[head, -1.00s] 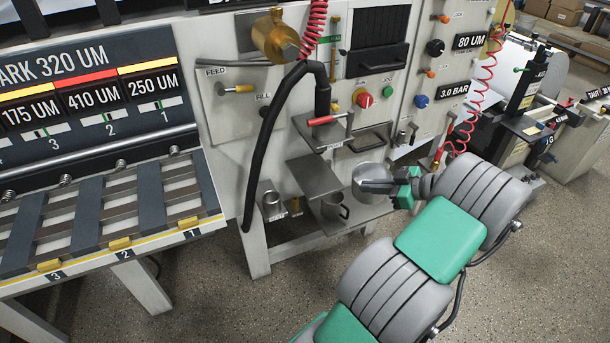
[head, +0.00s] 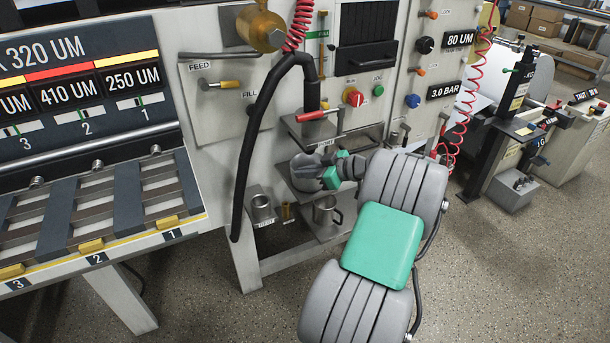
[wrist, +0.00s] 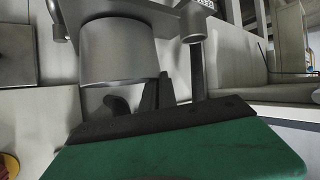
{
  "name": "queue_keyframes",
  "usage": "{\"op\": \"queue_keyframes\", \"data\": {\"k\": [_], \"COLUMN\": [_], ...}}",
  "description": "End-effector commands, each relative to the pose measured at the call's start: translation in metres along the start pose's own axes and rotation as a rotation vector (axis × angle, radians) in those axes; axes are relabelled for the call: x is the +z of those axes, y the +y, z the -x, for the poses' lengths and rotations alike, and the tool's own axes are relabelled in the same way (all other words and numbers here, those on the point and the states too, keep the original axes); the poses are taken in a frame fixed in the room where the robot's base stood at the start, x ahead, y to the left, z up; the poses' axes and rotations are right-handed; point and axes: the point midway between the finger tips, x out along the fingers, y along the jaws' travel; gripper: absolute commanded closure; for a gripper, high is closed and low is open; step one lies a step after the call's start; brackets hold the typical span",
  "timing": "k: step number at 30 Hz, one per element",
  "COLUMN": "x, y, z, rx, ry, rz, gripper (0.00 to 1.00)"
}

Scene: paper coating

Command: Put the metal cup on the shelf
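A round metal cup (head: 304,170) is at the jaws of my gripper (head: 330,172), in front of the grey shelf plate (head: 302,195) below the black hose nozzle. Whether it touches the plate cannot be told. In the wrist view a grey metal cylinder (wrist: 118,52), which looks like this cup, fills the upper left just beyond the dark fingers (wrist: 135,98). My gripper appears shut on the cup; the exact contact is partly hidden. Another metal cup (head: 326,214) with a handle stands on the lower shelf (head: 325,235). A further cup (head: 262,210) stands on a small ledge to the left.
The black hose (head: 262,135) hangs left of the gripper. A red-handled lever (head: 316,115) sticks out above the plate. A small brass piece (head: 286,212) is between the standing cups. The roller rack (head: 90,230) is at left. Open floor (head: 500,270) lies at right.

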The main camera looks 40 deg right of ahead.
Motion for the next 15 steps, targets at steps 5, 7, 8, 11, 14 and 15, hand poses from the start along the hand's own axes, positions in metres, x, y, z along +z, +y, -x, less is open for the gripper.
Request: {"op": "queue_keyframes", "data": {"k": [5, 7, 8, 11, 14, 15], "x": [0.003, 0.0032, 0.0035, 0.0034, 0.0034, 0.0034], "y": [0.0003, 0.0002, 0.0001, 0.0001, 0.0, 0.0], "z": [-0.0013, -0.0013, -0.0014, -0.0013, -0.0013, -0.0013], "rx": [0.002, 0.002, 0.001, 0.001, 0.001, 0.001], "ry": [0.0, 0.0, 0.0, 0.0, 0.0, 0.0], "rz": [0.004, 0.004, 0.003, 0.003, 0.003, 0.003], "gripper": [1.0, 1.0, 0.96, 0.88, 0.8, 0.77]}}
